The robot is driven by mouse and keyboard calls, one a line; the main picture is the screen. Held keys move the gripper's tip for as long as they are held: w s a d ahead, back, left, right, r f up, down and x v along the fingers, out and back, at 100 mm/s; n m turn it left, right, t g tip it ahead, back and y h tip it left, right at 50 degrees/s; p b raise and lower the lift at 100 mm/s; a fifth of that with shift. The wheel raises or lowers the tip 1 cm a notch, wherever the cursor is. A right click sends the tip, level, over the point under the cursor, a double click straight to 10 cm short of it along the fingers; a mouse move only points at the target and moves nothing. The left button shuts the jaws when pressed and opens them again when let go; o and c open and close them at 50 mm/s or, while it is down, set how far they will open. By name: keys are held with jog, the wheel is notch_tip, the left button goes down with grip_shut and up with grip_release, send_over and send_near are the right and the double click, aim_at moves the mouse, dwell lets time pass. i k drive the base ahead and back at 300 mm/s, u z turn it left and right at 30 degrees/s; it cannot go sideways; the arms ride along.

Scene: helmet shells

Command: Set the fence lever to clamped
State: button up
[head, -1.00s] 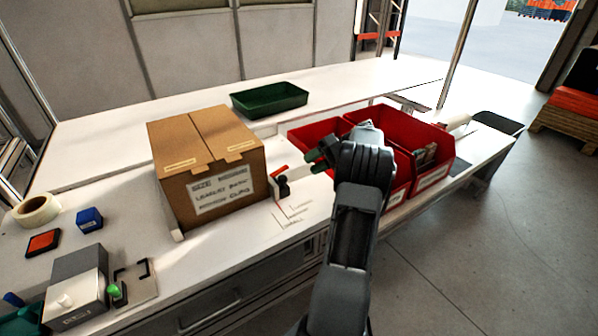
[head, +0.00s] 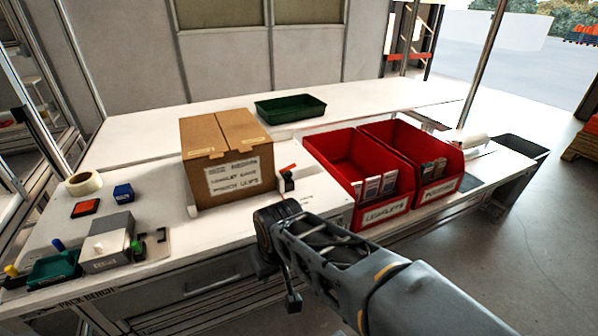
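A small lever with a red handle (head: 288,168) on a dark mount stands on the white bench, just right of the cardboard box (head: 222,163). The handle slants slightly, its right end higher. Markings lie on the bench in front of it, too small to read. My arm comes in from the lower right, and its dark end is in front of the bench edge, below the lever in the picture and apparently apart from it. I cannot make out the fingers there, so whether my gripper is open or shut does not show.
Two red bins (head: 358,172) stand right of the lever, holding packets. A green tray (head: 290,107) lies behind. A grey block (head: 107,241), a blue block (head: 123,192) and a tape roll (head: 84,183) are at left. Bench space is clear in front of the box.

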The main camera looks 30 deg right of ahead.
aim_at(293, 166)
jog(key=k, duration=1.1)
jog(key=z, duration=0.85)
jog(key=i, duration=1.5)
jog(key=u, duration=0.65)
jog(key=i, duration=0.45)
jog(key=u, duration=0.3)
